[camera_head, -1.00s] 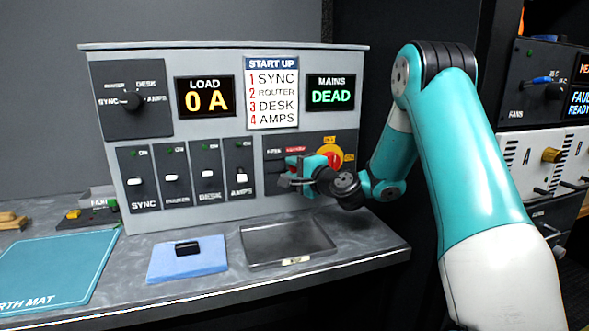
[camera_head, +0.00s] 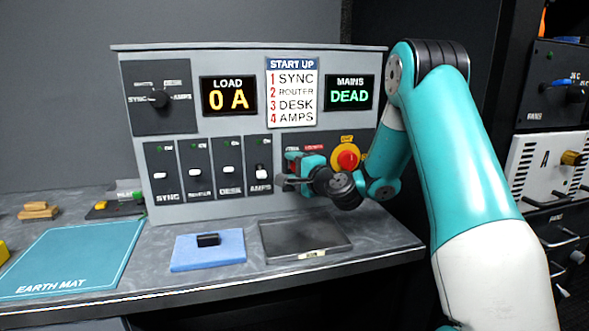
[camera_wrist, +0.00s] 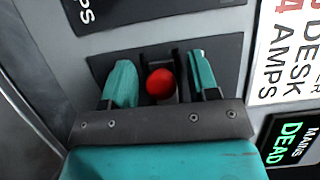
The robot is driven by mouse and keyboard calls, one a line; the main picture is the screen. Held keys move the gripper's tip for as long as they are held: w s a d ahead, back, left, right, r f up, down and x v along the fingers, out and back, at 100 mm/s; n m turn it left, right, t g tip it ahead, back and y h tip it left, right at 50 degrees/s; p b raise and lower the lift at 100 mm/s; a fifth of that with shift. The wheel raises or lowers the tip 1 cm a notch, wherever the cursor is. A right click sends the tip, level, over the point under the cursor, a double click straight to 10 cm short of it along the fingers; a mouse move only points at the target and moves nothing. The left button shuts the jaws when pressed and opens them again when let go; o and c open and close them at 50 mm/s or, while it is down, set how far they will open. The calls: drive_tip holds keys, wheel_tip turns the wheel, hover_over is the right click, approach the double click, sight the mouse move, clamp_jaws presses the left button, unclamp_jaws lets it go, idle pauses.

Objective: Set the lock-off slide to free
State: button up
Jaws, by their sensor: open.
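The lock-off slide shows in the wrist view as a round red knob (camera_wrist: 160,83) in a dark slot on a dark panel. My gripper (camera_wrist: 162,72) is open, with one teal finger on each side of the knob and a gap visible at both sides. In the head view my gripper (camera_head: 284,181) is in front of the lower right panel of the grey console, beside the AMPS switch. It hides most of the slide there. Small labels above it are too blurred to read surely.
A shallow tray (camera_head: 262,243) and a blue pad (camera_head: 222,259) lie on the bench below. The MAINS display (camera_head: 349,95) reads DEAD.

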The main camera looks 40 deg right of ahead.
drive_tip(key=s+b, duration=1.3)
drive_tip(key=s, duration=0.4)
drive_tip(key=shift+s+d, duration=0.2)
drive_tip(key=shift+d, duration=0.05)
